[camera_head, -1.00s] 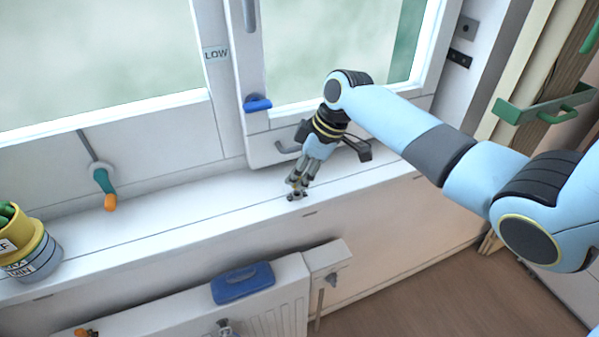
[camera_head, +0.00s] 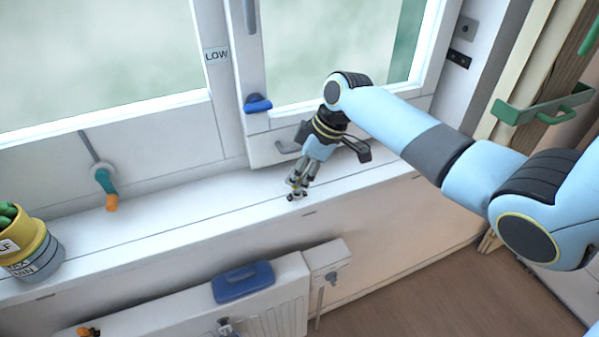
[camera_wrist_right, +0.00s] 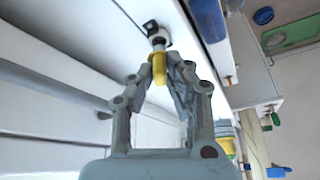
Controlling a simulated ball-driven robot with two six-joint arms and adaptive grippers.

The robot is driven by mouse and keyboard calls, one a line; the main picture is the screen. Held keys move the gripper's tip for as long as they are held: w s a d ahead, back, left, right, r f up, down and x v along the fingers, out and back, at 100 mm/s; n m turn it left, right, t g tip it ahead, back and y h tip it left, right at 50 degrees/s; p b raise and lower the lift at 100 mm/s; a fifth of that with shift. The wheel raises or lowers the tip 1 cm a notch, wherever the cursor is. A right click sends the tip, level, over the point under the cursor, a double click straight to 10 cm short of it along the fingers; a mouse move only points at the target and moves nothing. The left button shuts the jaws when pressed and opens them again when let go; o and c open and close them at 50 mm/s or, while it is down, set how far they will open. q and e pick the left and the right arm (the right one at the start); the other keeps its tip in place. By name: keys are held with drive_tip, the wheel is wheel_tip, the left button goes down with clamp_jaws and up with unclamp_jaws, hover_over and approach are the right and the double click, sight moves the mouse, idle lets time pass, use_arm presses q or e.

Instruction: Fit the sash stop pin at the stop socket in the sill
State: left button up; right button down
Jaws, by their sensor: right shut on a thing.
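My right gripper (camera_head: 297,188) is over the white sill (camera_head: 215,213), pointing down near its front part. In the right wrist view its fingers (camera_wrist_right: 160,65) are shut on the yellow stop pin (camera_wrist_right: 159,69). The pin's pale far end points at the small dark stop socket (camera_wrist_right: 152,27). In the head view the socket (camera_head: 296,197) is a small dark shape right under the fingertips. The fingers hide most of the pin there. I cannot tell whether the pin's end is inside the socket or just above it. My left gripper is out of view.
The window frame with a blue catch (camera_head: 257,104) and a grey handle (camera_head: 288,147) rises behind my gripper. A teal and orange crank (camera_head: 105,182) hangs left. A yellow pot (camera_head: 32,243) stands at the far left. A radiator with a blue box (camera_head: 243,281) is below the sill.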

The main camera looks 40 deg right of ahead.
drive_tip(key=shift+f+b, duration=0.75)
drive_tip(key=shift+f, duration=0.25)
idle(0.3)
drive_tip(key=c, duration=1.2)
unclamp_jaws()
drive_tip(key=shift+c, duration=0.2)
drive_tip(key=shift+d+r, duration=0.1)
drive_tip(key=shift+r, duration=0.15)
drive_tip(key=v, duration=1.1)
drive_tip(key=shift+r, duration=0.25)
drive_tip(key=shift+s, duration=0.15)
